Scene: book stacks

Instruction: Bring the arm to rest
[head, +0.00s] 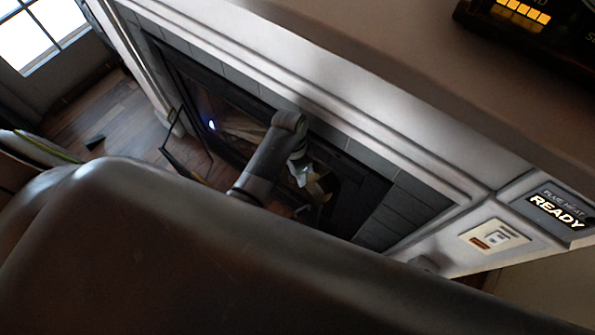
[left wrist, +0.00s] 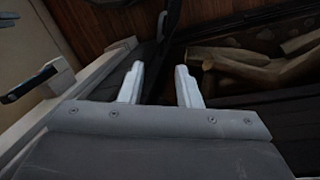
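My left gripper (left wrist: 159,82) shows in the left wrist view with its two pale fingers apart and nothing between them. In the head view one grey arm of mine bends over in front of the fireplace, and its pale gripper (head: 302,175) points down near the firebox opening. It looks like the left one, judging by the logs close by in the wrist view. The lower part of that arm is hidden behind a brown leather surface. My right gripper is in neither view.
The dark fireplace (head: 352,205) has a pale surround and mantel. Logs (left wrist: 235,68) lie at the right in the wrist view. A large brown leather surface (head: 250,265) fills the head view's foreground. A READY panel (head: 557,212) is at right; wooden floor (head: 125,110) shows at left.

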